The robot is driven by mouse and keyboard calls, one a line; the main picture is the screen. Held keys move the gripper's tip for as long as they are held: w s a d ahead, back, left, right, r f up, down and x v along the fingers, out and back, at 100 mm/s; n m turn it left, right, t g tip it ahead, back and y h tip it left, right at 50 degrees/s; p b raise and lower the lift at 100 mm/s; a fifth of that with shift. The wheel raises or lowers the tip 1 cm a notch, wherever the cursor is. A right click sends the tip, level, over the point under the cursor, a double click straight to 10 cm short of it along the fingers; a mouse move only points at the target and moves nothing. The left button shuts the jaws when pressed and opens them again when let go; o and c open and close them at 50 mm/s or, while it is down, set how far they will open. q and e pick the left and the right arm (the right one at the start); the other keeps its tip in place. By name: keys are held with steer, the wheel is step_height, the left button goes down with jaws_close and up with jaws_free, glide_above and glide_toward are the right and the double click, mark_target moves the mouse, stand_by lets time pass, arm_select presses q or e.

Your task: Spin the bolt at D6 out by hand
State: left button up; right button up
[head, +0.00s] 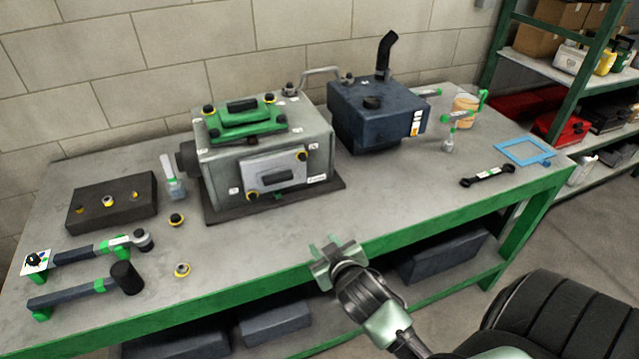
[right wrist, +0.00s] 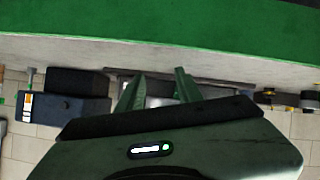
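The grey engine block (head: 315,130) stands on the bench. Its front carries a light grey cover plate (head: 262,170) with a black handle. A yellow-and-black bolt (head: 302,156) sits at the plate's upper right and another (head: 252,196) at its lower left. Small white labels are on the block, too small to read, so I cannot tell which bolt is D6. My right gripper (head: 338,255) is open and empty, in front of the bench edge and below right of the block. Its spread fingers also show in the right wrist view (right wrist: 158,90). My left gripper is not in view.
A green top cover (head: 245,122) is on the block. A dark blue tank (head: 375,118) stands right of it. Loose bolts (head: 177,219) (head: 182,269), a dark holder block (head: 112,202) and tools lie left. A wrench (head: 487,176) lies right. The bench front centre is clear.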

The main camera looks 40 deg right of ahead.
mark_target(304, 159)
steer(key=w+d+r+t, duration=0.2)
steer(key=w+r, duration=0.1)
steer(key=w, duration=0.1)
steer(key=w+d+r+t, duration=0.2)
steer(key=w+r, duration=0.2)
steer(key=w, duration=0.1)
steer(key=w+d+r+n+t+b, duration=0.1)
steer(key=w+r+t, duration=0.1)
steer(key=w+r, duration=0.2)
steer(key=shift+w+d+r, duration=0.2)
steer(key=shift+w+d, duration=0.2)
steer(key=shift+w, duration=0.2)
steer(key=shift+w+d+h, duration=0.15)
steer(key=shift+w+h, duration=0.05)
steer(key=shift+w, duration=0.4)
steer(key=shift+w+d+h, duration=0.1)
steer(key=shift+w+h, duration=0.1)
steer(key=shift+w, duration=0.4)
jaws_close()
